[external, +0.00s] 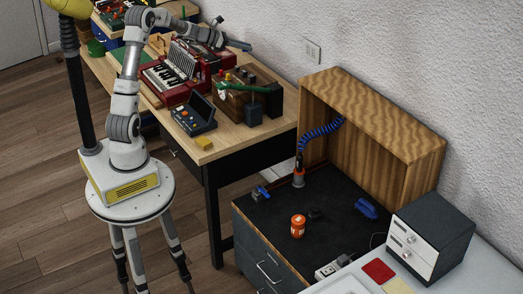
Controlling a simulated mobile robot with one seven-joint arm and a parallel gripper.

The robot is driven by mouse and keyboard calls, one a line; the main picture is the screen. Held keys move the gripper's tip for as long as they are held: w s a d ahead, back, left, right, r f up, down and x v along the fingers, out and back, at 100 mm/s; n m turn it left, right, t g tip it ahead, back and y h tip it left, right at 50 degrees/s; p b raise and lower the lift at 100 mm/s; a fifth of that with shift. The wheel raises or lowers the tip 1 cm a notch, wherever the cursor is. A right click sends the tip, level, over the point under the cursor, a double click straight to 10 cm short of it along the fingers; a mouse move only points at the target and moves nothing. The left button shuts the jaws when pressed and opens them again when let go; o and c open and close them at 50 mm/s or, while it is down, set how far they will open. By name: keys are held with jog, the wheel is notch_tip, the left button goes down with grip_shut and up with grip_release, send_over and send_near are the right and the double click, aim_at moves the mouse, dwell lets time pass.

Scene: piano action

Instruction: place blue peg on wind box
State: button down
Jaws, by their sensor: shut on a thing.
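My gripper (240,45) is at the end of my outstretched arm, above the back of the wooden workbench near the wall. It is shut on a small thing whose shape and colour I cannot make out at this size. I cannot pick out the blue peg for certain. A brown wooden box (228,101) with small red and green parts on top stands on the bench, below and in front of the gripper. It may be the wind box, but I cannot tell. A red accordion-like instrument (166,77) with white keys lies to its left, partly behind my arm.
An open dark case (193,117) and a yellow block (204,143) lie near the front of the bench (230,143). A lower dark cabinet top (335,235) to the right holds an orange jar (298,226) and tools. A wooden shelf box (380,105) stands behind it.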

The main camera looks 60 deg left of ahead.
notch_tip(320, 180, down, 11)
jog(key=shift+s+a+r, duration=0.1)
jog(key=shift+a, duration=0.05)
jog(key=a+f, duration=0.2)
jog(key=a, duration=0.1)
jog(key=a+f+p, duration=0.1)
jog(key=a+f, duration=0.1)
jog(key=a, duration=0.2)
jog(key=w+a+f+p, duration=0.1)
jog(key=a+f, duration=0.2)
jog(key=a, duration=0.1)
jog(key=shift+a, duration=0.15)
jog(key=shift+a+f, duration=0.1)
jog(key=shift+f, duration=0.05)
notch_tip(320, 180, down, 4)
jog(key=shift+r+p, duration=0.15)
jog(key=shift+p, duration=0.2)
jog(key=shift+f+b, duration=0.3)
jog(key=shift+b, duration=0.1)
jog(key=c, duration=1.1)
grip_release()
jog(key=shift+r, duration=0.15)
